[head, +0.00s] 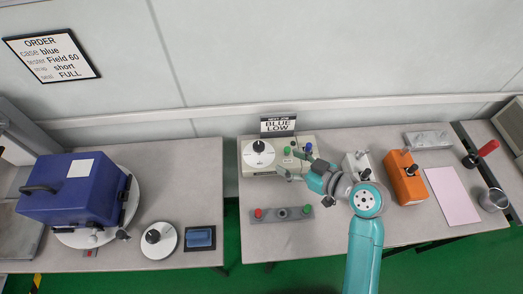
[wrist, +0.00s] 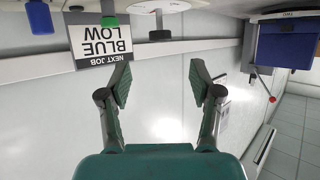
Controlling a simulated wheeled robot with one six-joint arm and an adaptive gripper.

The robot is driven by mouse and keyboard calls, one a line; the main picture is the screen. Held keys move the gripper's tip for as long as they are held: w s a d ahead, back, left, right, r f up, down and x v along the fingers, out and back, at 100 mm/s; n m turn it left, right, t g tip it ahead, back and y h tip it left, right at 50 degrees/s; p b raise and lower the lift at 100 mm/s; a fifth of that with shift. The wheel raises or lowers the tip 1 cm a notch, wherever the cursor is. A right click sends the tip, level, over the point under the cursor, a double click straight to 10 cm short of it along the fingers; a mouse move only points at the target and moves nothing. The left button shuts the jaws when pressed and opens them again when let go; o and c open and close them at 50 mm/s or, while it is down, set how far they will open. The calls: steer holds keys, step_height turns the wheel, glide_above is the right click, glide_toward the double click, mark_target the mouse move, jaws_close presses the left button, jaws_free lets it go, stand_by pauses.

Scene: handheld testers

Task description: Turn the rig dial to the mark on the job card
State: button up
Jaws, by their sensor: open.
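The rig (head: 276,172) is a pale box at the back of the right table. Its white dial (head: 258,158) with a black knob (head: 259,146) sits on its left part. Green and blue posts stand to the right of the dial. The job card (head: 278,125) behind the rig reads "NEXT JOB BLUE LOW"; it appears upside down in the wrist view (wrist: 100,42). The wrist view also shows the dial's black knob (wrist: 160,33) near the top. My gripper (head: 294,164) is open and empty, right of the dial and apart from the knob. The dial's marks are too small to read.
A grey button strip (head: 266,215) lies in front of the rig. A white tester (head: 350,163) and an orange tester (head: 407,187) stand right of my gripper. A blue case (head: 75,190) stands left.

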mark_target(261, 147)
steer(key=shift+n+g, duration=0.3)
steer(key=shift+n, duration=0.1)
steer(key=x, duration=0.3)
steer(key=r+x, duration=0.1)
steer(key=x, duration=0.6)
steer(key=shift+w+a, duration=0.3)
steer(key=shift+w, duration=0.25)
steer(key=c, duration=1.1)
